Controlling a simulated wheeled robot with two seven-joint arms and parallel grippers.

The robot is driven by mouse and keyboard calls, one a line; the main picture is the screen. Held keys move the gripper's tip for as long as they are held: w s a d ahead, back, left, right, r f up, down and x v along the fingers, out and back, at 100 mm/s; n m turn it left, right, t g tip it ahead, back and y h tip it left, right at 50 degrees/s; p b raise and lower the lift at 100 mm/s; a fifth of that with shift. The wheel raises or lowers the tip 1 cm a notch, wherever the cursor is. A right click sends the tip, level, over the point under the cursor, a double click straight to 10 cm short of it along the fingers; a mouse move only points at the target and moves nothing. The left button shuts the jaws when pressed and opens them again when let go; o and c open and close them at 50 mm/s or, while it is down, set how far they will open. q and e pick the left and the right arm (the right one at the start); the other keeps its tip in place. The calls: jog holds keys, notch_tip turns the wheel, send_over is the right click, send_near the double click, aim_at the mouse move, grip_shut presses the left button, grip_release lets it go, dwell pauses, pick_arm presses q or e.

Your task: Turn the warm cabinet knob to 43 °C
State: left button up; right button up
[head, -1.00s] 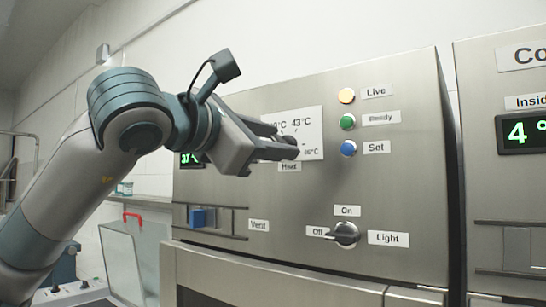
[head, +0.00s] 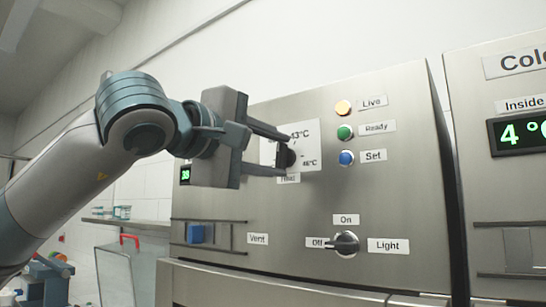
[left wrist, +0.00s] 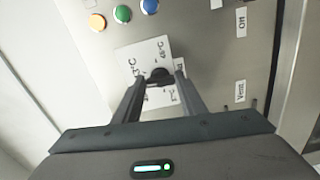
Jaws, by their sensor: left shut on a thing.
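The warm cabinet knob (head: 289,157), labelled Heat, is a dark knob on a white dial plate (head: 304,134) marked 43°C and 46°C. My left gripper (head: 284,155) is shut on it, one finger above and one below. In the left wrist view the knob (left wrist: 159,74) sits between the two fingertips. The knob's pointer is hidden, so I cannot tell its setting. A green display (head: 185,175), partly behind my gripper, seems to read 38. My right gripper is not in view.
Yellow Live (head: 343,107), green Ready (head: 345,132) and blue Set (head: 346,158) lights or buttons are right of the dial. The Light knob (head: 345,243) and blue Vent slider (head: 200,233) are below. The cold cabinet (head: 515,200) stands at right.

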pick_arm(q)
jog(key=m, duration=0.2)
jog(key=shift+f+m, duration=0.1)
jog(key=shift+m, duration=0.2)
jog(key=shift+f+m, duration=0.1)
jog(key=shift+m, duration=0.9)
jog(key=o, duration=1.1)
jog(key=shift+c, duration=0.2)
jog(key=shift+s+a, duration=0.1)
